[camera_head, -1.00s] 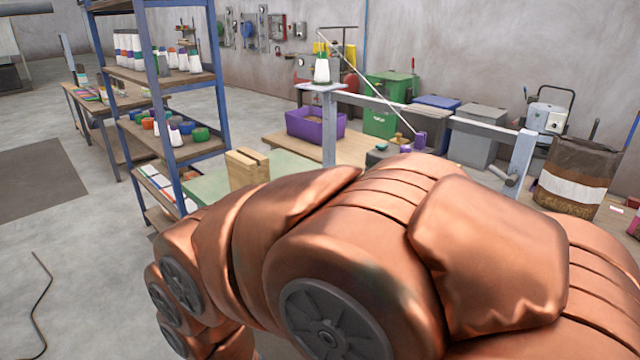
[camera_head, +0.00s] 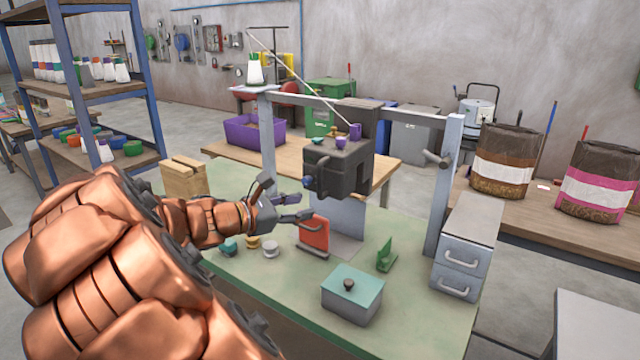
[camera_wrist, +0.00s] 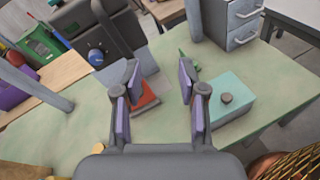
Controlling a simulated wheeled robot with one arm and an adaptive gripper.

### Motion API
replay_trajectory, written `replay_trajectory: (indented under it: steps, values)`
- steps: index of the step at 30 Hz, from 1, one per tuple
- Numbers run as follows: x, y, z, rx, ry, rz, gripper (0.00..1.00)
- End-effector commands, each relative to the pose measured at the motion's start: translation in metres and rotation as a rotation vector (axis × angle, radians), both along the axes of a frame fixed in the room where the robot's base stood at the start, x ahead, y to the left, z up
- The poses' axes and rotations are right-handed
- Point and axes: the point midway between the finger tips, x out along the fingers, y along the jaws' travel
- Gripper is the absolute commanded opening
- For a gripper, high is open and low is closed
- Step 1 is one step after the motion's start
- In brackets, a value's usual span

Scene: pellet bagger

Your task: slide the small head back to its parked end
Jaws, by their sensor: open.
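A dark grey boxy head (camera_head: 338,168) hangs at the middle of a grey frame (camera_head: 447,190) above the green bench. It has purple and teal parts on top and a blue knob on its left side. The head (camera_wrist: 88,38) also shows at the upper left of the wrist view, its blue knob facing me. My gripper (camera_head: 292,205) is left of and below the head, apart from it. In the wrist view my gripper (camera_wrist: 157,90) has its purple-padded fingers spread, with nothing between them. Which end is the parked one I cannot tell.
Below my gripper on the bench stand a red piece (camera_head: 313,236), small pots (camera_head: 270,248), a green bracket (camera_head: 386,255) and a teal-lidded box (camera_head: 351,292). Grey drawers (camera_head: 462,262) stand right of the frame. A thread cone (camera_head: 255,70) stands on its left post.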

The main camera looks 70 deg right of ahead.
Motion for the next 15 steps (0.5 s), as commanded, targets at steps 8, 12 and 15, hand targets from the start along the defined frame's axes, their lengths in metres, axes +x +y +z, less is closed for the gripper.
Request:
replay_trajectory:
  steps: [8, 12, 15]
  values:
    - [0.028, -0.057, 0.005, -0.04, 0.322, 0.105, 0.41]
    - [0.032, -0.066, 0.007, -0.046, 0.365, 0.12, 0.41]
    - [0.03, -0.071, 0.009, -0.047, 0.368, 0.121, 0.41]
